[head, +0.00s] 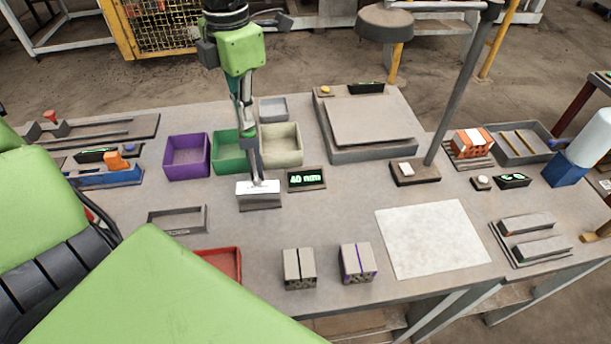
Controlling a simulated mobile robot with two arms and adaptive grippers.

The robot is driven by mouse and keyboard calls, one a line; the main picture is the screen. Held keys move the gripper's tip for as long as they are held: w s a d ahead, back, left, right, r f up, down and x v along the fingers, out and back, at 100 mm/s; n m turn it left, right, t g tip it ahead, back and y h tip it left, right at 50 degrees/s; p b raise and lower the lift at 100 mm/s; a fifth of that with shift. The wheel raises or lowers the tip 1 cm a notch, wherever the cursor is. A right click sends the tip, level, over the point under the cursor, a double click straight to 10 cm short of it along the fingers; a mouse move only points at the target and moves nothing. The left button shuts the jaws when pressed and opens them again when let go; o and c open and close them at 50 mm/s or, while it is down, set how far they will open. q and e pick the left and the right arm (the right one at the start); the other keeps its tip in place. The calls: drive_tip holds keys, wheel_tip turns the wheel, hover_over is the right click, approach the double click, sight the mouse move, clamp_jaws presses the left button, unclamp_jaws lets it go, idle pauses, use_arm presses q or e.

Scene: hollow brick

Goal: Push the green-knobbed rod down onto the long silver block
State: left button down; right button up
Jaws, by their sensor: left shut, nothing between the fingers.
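My left gripper (257,181) hangs straight down with its fingers shut and empty. Its fingertips are at the top of a pale silver block (259,198) at the middle left of the table. I cannot tell whether they touch it. I cannot make out a green-knobbed rod for sure; the gripper's fingers may hide it. A small display (306,179) reading what looks like 40 mm stands just right of the silver block. My right gripper is not in view.
Purple (186,170), green (228,165) and cream (281,157) bins stand behind the block. Two grey bricks (299,284) (357,279) are at the front edge. A white sheet (433,238) lies right. My green arm link covers the lower left. A tall pole (460,85) rises at back right.

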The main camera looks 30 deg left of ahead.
use_arm(q)
drive_tip(key=shift+r+p, duration=1.6)
drive_tip(key=shift+r, duration=1.5)
